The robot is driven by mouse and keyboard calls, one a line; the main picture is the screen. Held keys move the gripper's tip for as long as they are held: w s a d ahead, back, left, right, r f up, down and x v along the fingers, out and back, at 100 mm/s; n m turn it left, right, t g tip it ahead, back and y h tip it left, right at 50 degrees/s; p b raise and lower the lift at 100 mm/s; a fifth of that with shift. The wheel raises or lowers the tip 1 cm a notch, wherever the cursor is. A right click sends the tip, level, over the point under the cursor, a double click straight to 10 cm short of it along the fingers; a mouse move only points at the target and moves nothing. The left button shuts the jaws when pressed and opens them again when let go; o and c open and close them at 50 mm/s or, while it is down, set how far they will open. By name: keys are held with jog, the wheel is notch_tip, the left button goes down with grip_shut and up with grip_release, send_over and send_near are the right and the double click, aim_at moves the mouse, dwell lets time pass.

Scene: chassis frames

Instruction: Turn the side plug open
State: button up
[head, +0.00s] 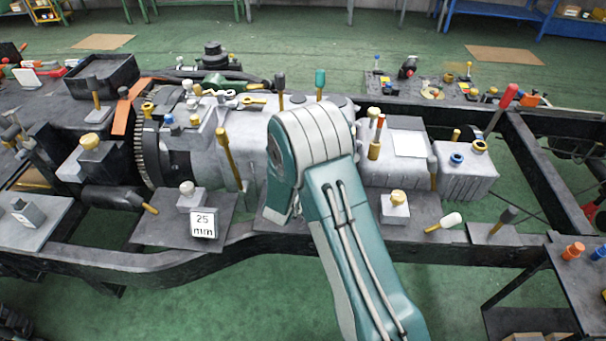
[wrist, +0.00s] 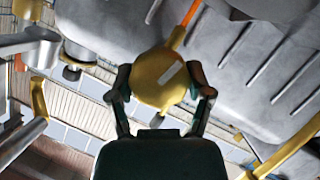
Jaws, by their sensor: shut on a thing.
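The side plug (wrist: 158,80) is a round yellow knob with a pale stripe across its face, in the middle of the wrist view. The stripe runs slantwise. My gripper (wrist: 161,92) is shut on it, one dark finger on each side of the knob. Behind the plug is the grey ribbed casing (wrist: 270,65). In the head view my teal and white arm reaches over the grey casing (head: 380,170) on the chassis. My gripper and the held plug are hidden behind the arm there.
In the wrist view an orange rod (wrist: 187,22) runs up behind the plug, and a yellow bar (wrist: 285,152) is at lower right. In the head view a red-tipped lever (head: 508,95) stands to the right. A 25 mm sign (head: 203,223) stands left of my arm.

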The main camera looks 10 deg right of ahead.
jog(key=shift+a+n, duration=0.2)
jog(key=shift+n, duration=0.3)
jog(key=shift+w, duration=0.1)
jog(key=o, duration=1.1)
jog(key=shift+h, duration=0.3)
jog(key=shift+o, duration=0.2)
jog(key=shift+a, duration=0.1)
jog(key=shift+s, duration=0.2)
jog(key=v, duration=1.1)
jog(key=shift+s+a, duration=0.2)
jog(key=shift+s, duration=0.05)
